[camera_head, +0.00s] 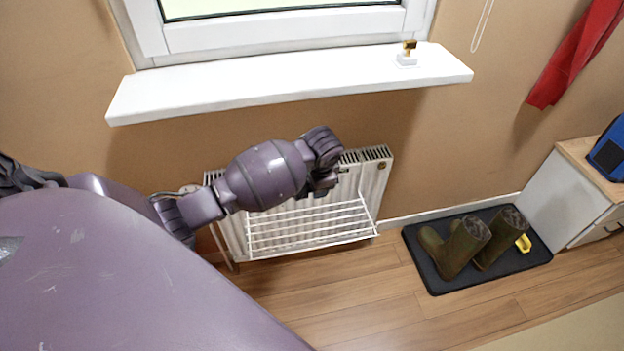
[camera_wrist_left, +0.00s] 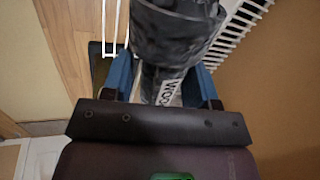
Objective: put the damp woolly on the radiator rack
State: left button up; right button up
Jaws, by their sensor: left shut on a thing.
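The radiator rack (camera_head: 310,226) is a white wire rack hung on the front of the white radiator (camera_head: 372,185); a few of its wires show in the wrist view (camera_wrist_left: 116,25). My left gripper (camera_wrist_left: 165,80) has blue fingers shut on the damp woolly (camera_wrist_left: 178,35), a dark grey bundle with a white label on which "WOO" reads. In the head view my left arm reaches over the radiator, its wrist above the rack's upper part; its fingers and the woolly are not clearly seen there. My right gripper is not in view.
A white windowsill (camera_head: 280,85) with a small brass-topped item (camera_head: 407,52) juts out above the radiator. A cabinet (camera_head: 535,195) stands further right. Wooden floor (camera_head: 350,285) lies clear below the rack.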

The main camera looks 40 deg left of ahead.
pick_arm(q)
jog(key=w+a+m, duration=0.1)
jog(key=w+a, duration=0.1)
jog(key=a, duration=0.1)
jog(key=b, duration=0.5)
send_over(311, 221)
jog(key=f, duration=1.5)
jog(key=shift+s+d, duration=0.4)
jog(key=shift+m, duration=0.3)
notch_tip(311, 221, down, 6)
jog(key=shift+s+r+b, duration=0.1)
jog(key=shift+b, duration=1.05)
jog(key=shift+r, duration=0.1)
jog(key=o, duration=1)
jog(key=shift+c, duration=0.2)
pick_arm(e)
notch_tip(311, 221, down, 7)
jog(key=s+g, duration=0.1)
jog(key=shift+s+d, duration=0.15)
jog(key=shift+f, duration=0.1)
